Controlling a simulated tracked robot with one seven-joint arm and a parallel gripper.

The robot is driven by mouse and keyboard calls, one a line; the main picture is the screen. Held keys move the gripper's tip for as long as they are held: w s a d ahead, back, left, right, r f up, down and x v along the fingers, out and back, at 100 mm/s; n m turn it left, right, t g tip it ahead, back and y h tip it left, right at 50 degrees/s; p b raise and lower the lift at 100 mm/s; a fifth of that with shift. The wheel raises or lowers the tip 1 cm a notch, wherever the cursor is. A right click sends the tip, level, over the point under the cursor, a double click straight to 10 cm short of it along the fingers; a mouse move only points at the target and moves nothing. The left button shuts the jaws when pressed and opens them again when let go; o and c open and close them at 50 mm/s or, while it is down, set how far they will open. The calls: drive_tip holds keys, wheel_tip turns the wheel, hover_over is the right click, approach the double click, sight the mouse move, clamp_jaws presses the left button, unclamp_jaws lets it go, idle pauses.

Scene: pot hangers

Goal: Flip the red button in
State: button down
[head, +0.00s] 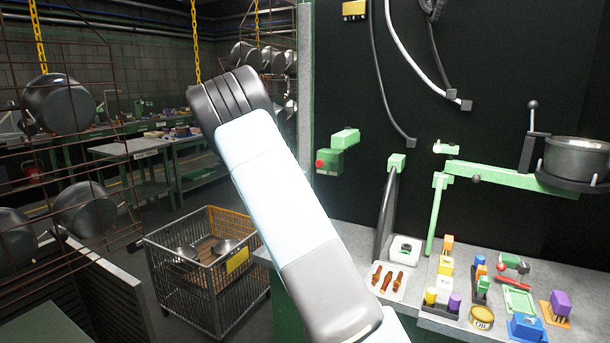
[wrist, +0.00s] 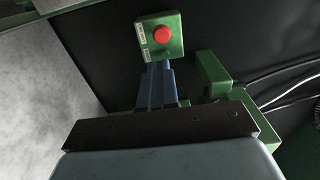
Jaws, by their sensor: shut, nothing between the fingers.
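The red button (wrist: 162,35) sits on the face of a green box (wrist: 174,48) near the top middle of the wrist view. In the head view the red button (head: 319,164) shows at the left end of the green box (head: 335,156) on the dark panel. My gripper (wrist: 158,68) has blue fingers, shut and empty, pointing up toward the box just below the button in the wrist view. I cannot tell whether the tips touch the box. In the head view my arm hides the gripper.
A green bracket (wrist: 212,75) and cables stand right of my gripper. In the head view, a workbench (head: 440,325) holds several small parts, and a green arm (head: 500,178) carries a pot (head: 577,160). A wire basket (head: 205,285) stands on the floor at left.

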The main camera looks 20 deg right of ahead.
sight(318, 164)
drive_tip(key=x, duration=1.1)
drive_tip(key=shift+w+d, duration=0.45)
drive_tip(key=shift+d, duration=0.05)
drive_tip(key=shift+d, duration=0.1)
drive_tip(key=shift+w+d, duration=0.4)
drive_tip(key=shift+d, duration=0.05)
drive_tip(key=shift+d+r, duration=0.15)
